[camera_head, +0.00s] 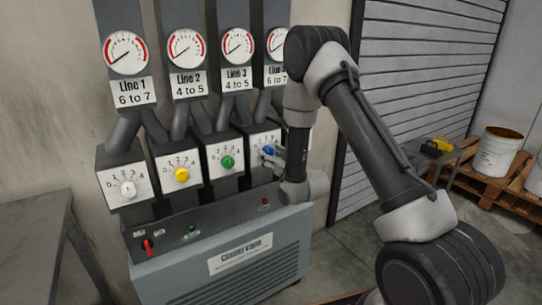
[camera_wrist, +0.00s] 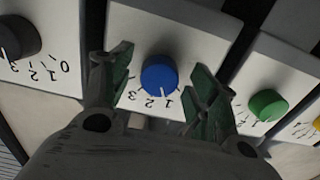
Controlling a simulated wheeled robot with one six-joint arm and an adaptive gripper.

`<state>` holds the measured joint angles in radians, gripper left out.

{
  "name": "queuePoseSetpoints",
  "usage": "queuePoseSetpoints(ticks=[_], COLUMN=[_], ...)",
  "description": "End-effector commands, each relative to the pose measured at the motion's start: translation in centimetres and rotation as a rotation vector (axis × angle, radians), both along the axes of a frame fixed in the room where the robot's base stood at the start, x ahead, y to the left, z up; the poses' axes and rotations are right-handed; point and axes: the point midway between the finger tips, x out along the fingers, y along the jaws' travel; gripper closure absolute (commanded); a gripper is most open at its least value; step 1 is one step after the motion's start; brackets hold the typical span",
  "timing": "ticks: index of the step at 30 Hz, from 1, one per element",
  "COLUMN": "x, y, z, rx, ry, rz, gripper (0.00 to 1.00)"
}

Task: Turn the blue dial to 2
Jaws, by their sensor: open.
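The blue dial (camera_head: 269,150) is on a white numbered panel, the fourth from the left in the head view. In the wrist view the blue dial (camera_wrist: 159,75) sits between the two fingers of my gripper (camera_wrist: 163,68). The fingers are open, one on each side, with gaps to the dial. The numbers 1, 2 and 3 show below it there. Its white mark points down, roughly between 1 and 2; the exact setting is hard to tell. In the head view my gripper (camera_head: 280,156) is at the blue dial's right side and partly hides its panel.
A green dial (camera_wrist: 268,105) and a black dial (camera_wrist: 18,37) flank the blue one in the wrist view. White (camera_head: 127,188) and yellow (camera_head: 182,175) dials stand further left in the head view. Gauges (camera_head: 125,52) are above; a grey cabinet (camera_head: 220,262) juts out below.

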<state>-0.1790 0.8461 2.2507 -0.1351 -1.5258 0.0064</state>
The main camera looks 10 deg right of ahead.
Motion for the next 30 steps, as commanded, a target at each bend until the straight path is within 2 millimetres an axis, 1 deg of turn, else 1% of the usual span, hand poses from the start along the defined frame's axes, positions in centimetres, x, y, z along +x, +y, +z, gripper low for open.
queuePoseSetpoints(ticks=[4, 8, 9, 12, 20, 26, 30], x=[-0.01, -0.02, -0.02, -0.03, -0.03, -0.03, -0.04], y=[0.01, -0.01, 0.0, -0.01, -0.01, 0.0, 0.02], z=[0.01, 0.01, 0.02, 0.02, 0.03, 0.03, 0.04], rx=[0.0, 0.0, 0.0, 0.0, 0.022, 0.111, 0.202], ry=[0.0, 0.0, 0.0, 0.0, 0.006, 0.035, 0.065], rz=[0.0, 0.0, 0.0, 0.0, 0.0, 0.0, 0.0], gripper=[0.41, 0.64, 0.72, 0.87, 0.87, 0.87, 0.87])
